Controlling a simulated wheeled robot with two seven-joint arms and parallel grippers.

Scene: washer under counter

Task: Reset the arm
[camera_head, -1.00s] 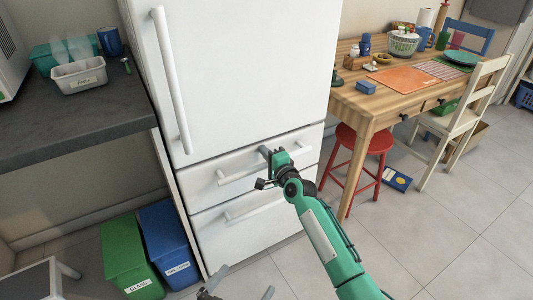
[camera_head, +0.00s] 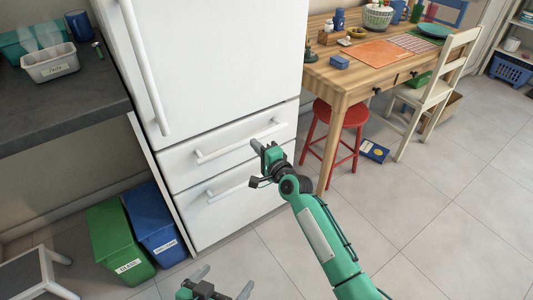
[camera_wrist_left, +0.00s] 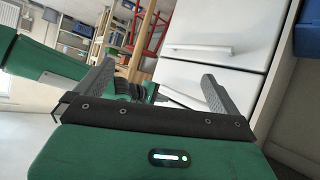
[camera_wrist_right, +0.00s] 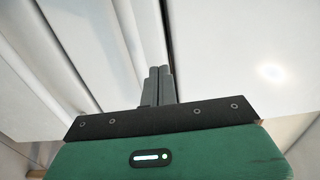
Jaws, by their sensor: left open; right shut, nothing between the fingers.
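My right gripper (camera_head: 256,146) is at the end of my green right arm, in front of the upper drawer of the white fridge (camera_head: 215,55). In the right wrist view its fingers (camera_wrist_right: 158,85) are together with nothing between them, and white fridge surfaces fill the background. My left gripper (camera_head: 222,280) is low at the bottom edge of the head view. In the left wrist view its fingers (camera_wrist_left: 158,88) are wide apart and empty, with the white drawers behind. I cannot tell whether the right fingertips touch the drawer front.
Green (camera_head: 118,240) and blue (camera_head: 156,222) bins stand left of the fridge. A dark counter (camera_head: 70,105) is at the left, with a stool (camera_head: 35,275) below. A red stool (camera_head: 335,125), wooden table (camera_head: 345,82) and white chair (camera_head: 436,88) stand right. The floor at lower right is clear.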

